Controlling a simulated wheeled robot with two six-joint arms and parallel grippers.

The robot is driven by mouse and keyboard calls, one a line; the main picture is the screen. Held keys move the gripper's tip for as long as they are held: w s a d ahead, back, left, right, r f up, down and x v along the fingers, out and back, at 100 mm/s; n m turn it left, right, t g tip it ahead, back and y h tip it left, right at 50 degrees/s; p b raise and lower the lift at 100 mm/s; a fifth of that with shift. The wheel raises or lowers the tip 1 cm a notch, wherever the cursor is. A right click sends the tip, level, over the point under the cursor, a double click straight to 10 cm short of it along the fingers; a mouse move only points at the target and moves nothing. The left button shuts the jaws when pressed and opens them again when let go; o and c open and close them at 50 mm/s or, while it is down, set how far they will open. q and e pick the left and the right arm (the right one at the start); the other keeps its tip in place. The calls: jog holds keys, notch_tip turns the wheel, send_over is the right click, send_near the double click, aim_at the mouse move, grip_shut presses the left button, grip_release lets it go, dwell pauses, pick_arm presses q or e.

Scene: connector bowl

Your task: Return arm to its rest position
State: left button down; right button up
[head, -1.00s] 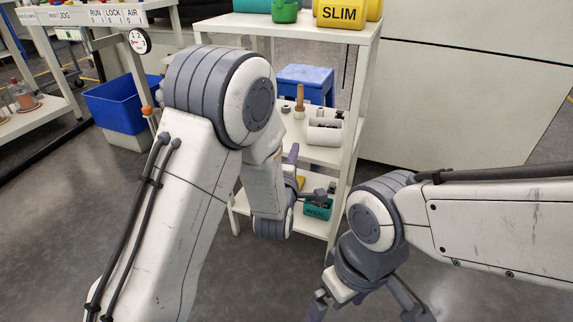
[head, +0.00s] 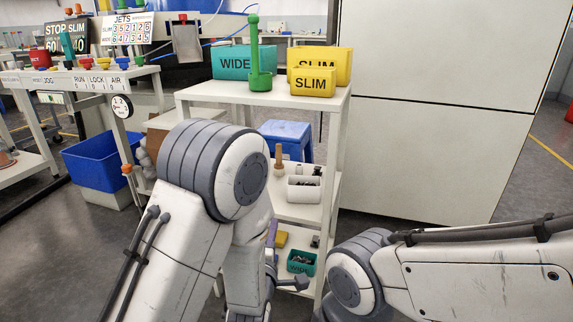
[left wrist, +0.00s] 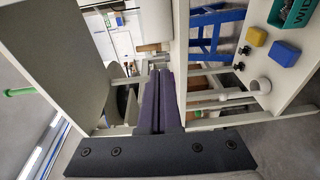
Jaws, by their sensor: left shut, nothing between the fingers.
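My left arm (head: 165,235) comes in from the left and bends down in front of the shelf unit. My left gripper (head: 271,233) is mostly hidden behind my own arm in the head view; its purple fingers show beside the shelf. In the left wrist view the left gripper (left wrist: 160,80) has its purple fingers shut together with nothing between them. My right arm (head: 470,270) reaches in from the right edge and bends down at the bottom. My right gripper is below the picture.
The white shelf unit (head: 335,110) stands close ahead of my left arm. Its top holds a teal WIDE bin (head: 231,63), yellow SLIM bins (head: 313,88) and a green post (head: 261,60). A small teal bin (head: 301,262) sits lower. A blue tub (head: 95,165) stands left.

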pick_arm(q)
jog(key=s+d+r+m+g+h+p, duration=0.1)
jog(key=s+d+r+m+g+p, duration=0.1)
jog(key=s+d+m+g+p, duration=0.25)
jog(key=s+d+r+m+g+h+p, duration=0.1)
jog(key=s+d+r+m+g+p, duration=0.15)
jog(key=s+m+g, duration=0.45)
jog(key=s+a+r+m+g+y+p, duration=0.1)
jog(key=s+a+r+m+g+p, duration=0.15)
jog(key=s+m, duration=0.5)
jog(key=s+a+r+m+g+y+p, duration=0.1)
jog(key=s+a+r+m+g, duration=0.3)
jog(key=s, duration=0.7)
notch_tip(320, 180, up, 38)
jog(key=p, duration=3.7)
jog(key=shift+m+y+p, duration=0.3)
jog(key=shift+m+p, duration=0.1)
jog(key=shift+s+f, duration=0.1)
